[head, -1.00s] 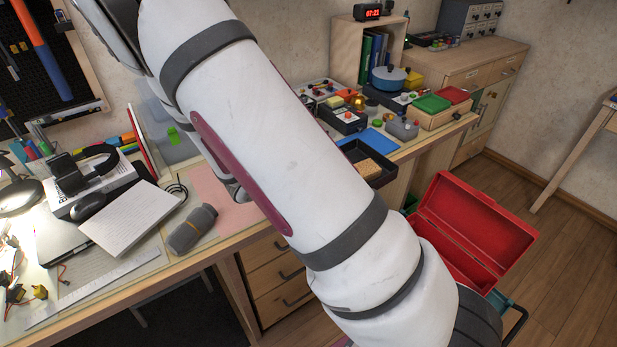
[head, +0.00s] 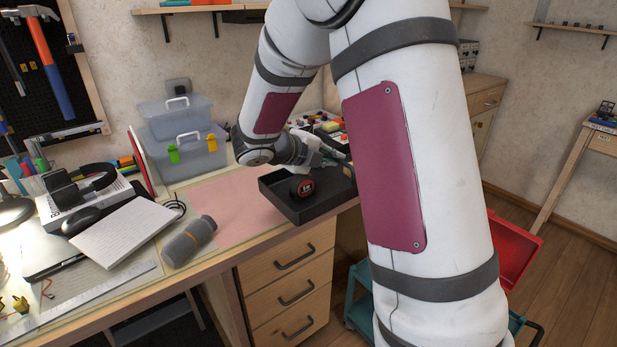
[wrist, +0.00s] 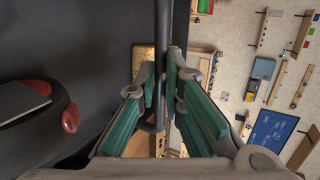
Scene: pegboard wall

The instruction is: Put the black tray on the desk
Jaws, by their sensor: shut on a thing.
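The black tray (head: 327,205) is at the right part of the desk (head: 215,259), over the right end of the pink mat and close to the front edge. I cannot tell whether its base touches the desk. A black and red tape measure (head: 303,188) sits in it and also shows in the wrist view (wrist: 38,125). My gripper (head: 330,158) is at the tray's far right side. In the wrist view its teal fingers (wrist: 163,88) are shut on the tray's thin dark wall (wrist: 163,40). My arm hides the tray's right surroundings.
The pink mat (head: 225,210) is bare left of the tray.

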